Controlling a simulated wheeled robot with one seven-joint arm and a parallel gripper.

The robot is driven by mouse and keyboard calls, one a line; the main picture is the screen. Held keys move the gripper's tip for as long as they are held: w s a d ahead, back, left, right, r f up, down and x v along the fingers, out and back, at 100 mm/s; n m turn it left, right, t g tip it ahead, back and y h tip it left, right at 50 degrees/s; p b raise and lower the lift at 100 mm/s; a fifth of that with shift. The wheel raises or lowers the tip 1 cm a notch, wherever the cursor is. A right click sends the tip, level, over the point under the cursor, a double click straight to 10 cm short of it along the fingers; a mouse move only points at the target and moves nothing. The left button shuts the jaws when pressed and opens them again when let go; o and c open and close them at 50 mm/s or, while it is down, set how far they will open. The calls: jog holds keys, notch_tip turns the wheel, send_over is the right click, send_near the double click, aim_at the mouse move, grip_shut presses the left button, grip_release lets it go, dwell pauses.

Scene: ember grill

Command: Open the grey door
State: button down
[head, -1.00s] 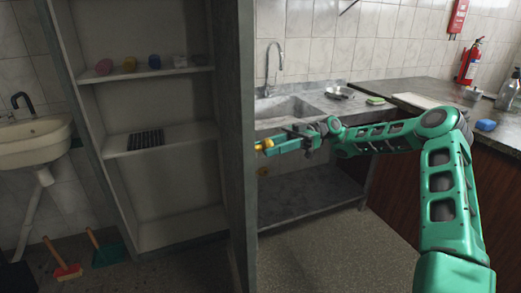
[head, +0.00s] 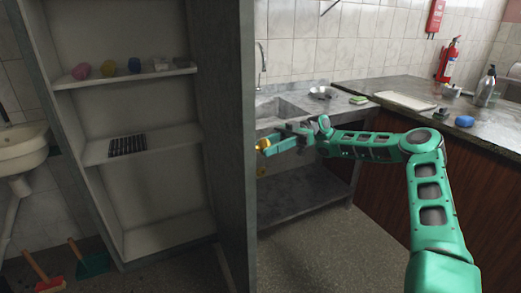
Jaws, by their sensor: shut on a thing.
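The grey door (head: 226,130) stands open beside the shelf cabinet, seen nearly edge-on, with its inner face toward the shelves. A yellow knob (head: 263,144) shows just right of the door's edge. My gripper (head: 272,146) is on the right side of the door, shut on the yellow knob. The door's outer face is hidden from this view. A fainter yellow spot shows just below the gripper; I cannot tell what it is.
The open cabinet's shelves (head: 165,139) hold several small coloured items and a black rack (head: 128,146). A sink (head: 283,108) and a dark counter (head: 400,97) stand behind and right of my arm. A red brush (head: 50,281) and a green dustpan (head: 92,262) are at lower left.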

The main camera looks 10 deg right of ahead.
jog(key=c, duration=1.1)
grip_release()
jog(key=shift+w+f, duration=0.15)
jog(key=shift+f, duration=0.05)
jog(key=shift+r, duration=0.1)
jog(key=v, duration=1.1)
